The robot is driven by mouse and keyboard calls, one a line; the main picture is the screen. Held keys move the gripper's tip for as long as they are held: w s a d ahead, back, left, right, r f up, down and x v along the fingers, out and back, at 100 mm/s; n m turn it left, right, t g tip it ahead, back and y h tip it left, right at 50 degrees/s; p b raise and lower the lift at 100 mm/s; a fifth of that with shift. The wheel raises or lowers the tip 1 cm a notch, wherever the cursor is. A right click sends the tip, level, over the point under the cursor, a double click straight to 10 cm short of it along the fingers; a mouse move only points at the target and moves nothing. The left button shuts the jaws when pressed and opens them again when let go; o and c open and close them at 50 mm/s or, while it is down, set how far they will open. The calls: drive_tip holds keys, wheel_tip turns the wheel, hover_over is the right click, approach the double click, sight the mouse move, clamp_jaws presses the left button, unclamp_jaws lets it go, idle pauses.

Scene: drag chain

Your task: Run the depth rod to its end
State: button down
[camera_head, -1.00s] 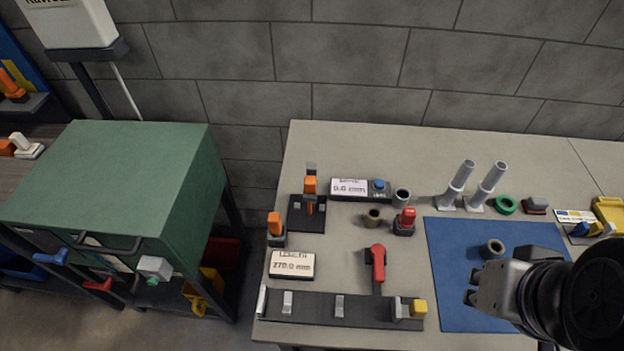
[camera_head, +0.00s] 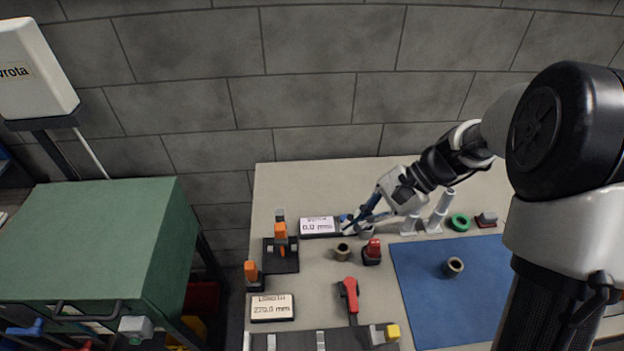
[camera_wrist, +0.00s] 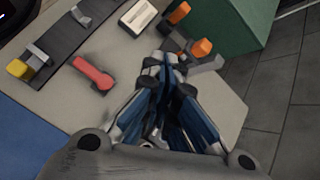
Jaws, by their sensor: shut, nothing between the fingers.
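The depth gauge (camera_head: 318,226) is a dark bar with a white display that seems to read 0.0 mm, at the back left of the bench in the head view. Its right end, with the blue button, is mostly hidden behind my fingers. I cannot pick out a separate rod. My gripper (camera_head: 357,217) is shut and empty, its blue fingers pointing down and left over that end. Whether they touch it I cannot tell. In the wrist view my shut gripper (camera_wrist: 167,62) covers the middle, and the gauge is not clear there.
A grey cup (camera_head: 366,233) stands just below the fingers. A brown ring (camera_head: 342,252), red-topped block (camera_head: 372,252), red lever (camera_head: 350,293) and length display (camera_head: 272,307) lie nearer. Orange-handled clamps (camera_head: 281,240) stand left. The blue mat (camera_head: 440,300) has free room.

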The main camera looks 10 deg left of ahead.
sight(286, 230)
drive_tip(key=w+a+f+m+y+p, duration=0.2)
drive_tip(key=w+f+m+y, duration=0.1)
drive_tip(key=f, duration=0.3)
drive_tip(key=w+a+f+m+y+p, duration=0.1)
drive_tip(key=w+a+f+m+y, duration=0.15)
drive_tip(key=f, duration=0.45)
drive_tip(key=shift+m, duration=0.35)
drive_tip(key=x, duration=1)
drive_tip(key=shift+s+a+r, duration=0.1)
drive_tip(key=shift+s+a, duration=0.05)
drive_tip(key=shift+s, duration=0.1)
wheel_tip(286, 230, up, 6)
drive_tip(key=shift+r+p, duration=0.1)
drive_tip(key=shift+p, duration=0.85)
drive_tip(key=shift+w, duration=0.15)
